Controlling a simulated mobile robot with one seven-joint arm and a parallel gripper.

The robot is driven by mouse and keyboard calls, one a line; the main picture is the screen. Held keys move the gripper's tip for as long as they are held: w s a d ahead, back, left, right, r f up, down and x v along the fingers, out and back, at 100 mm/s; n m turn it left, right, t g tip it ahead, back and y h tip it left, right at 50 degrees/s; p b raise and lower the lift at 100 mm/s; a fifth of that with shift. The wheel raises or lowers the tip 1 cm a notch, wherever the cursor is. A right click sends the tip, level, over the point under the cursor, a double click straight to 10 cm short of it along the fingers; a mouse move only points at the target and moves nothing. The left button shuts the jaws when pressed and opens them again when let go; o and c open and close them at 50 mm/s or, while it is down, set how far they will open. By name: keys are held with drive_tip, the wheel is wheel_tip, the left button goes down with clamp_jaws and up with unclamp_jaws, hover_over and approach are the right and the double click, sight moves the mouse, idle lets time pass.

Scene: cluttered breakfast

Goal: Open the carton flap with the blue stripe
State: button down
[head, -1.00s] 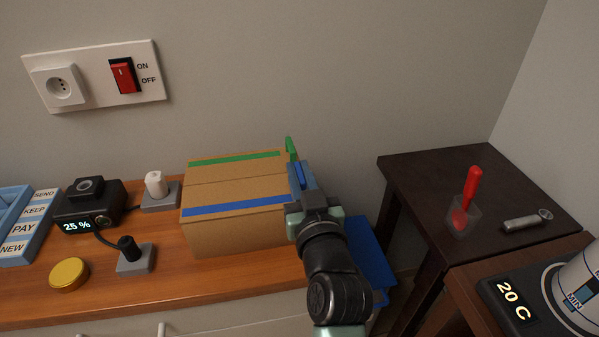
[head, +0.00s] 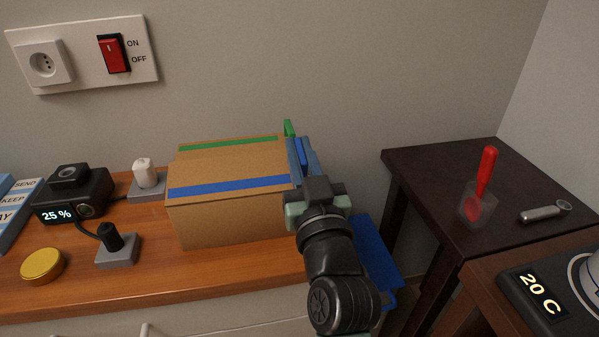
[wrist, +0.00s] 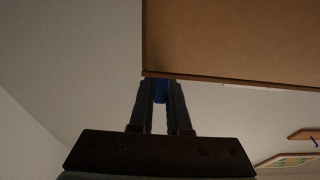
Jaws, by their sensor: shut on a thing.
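The cardboard carton (head: 225,222) stands on the wooden counter. Its front flap (head: 225,170) carries the blue stripe (head: 230,186) and looks slightly raised, tilting up over part of the back flap. The back flap carries a green stripe (head: 230,144) and has a green tab (head: 289,128). My gripper (head: 300,158) is at the carton's right side, shut on the blue tab (head: 299,150) of the striped flap. In the wrist view, my fingers (wrist: 160,88) close around the blue tab (wrist: 161,94), beside the edge of brown cardboard (wrist: 235,40).
Left of the carton are a white plug (head: 144,172), a black knob (head: 110,237), a yellow lid (head: 43,265) and a black device (head: 75,195). A blue tray (head: 372,262) is under my arm. A dark table (head: 425,170) stands right, across a gap. The wall is close behind.

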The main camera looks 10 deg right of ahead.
drive_tip(key=shift+s+f+t+b, duration=0.1)
drive_tip(key=shift+s+t+b, duration=0.4)
drive_tip(key=shift+b, duration=1.85)
drive_tip(key=shift+w+r+t+b, duration=0.1)
drive_tip(key=shift+r+t+b, duration=0.25)
drive_tip(key=shift+t+b, duration=0.25)
drive_tip(key=c, duration=0.9)
unclamp_jaws()
drive_tip(key=shift+b+v, duration=1.2)
drive_tip(key=shift+v, duration=5.35)
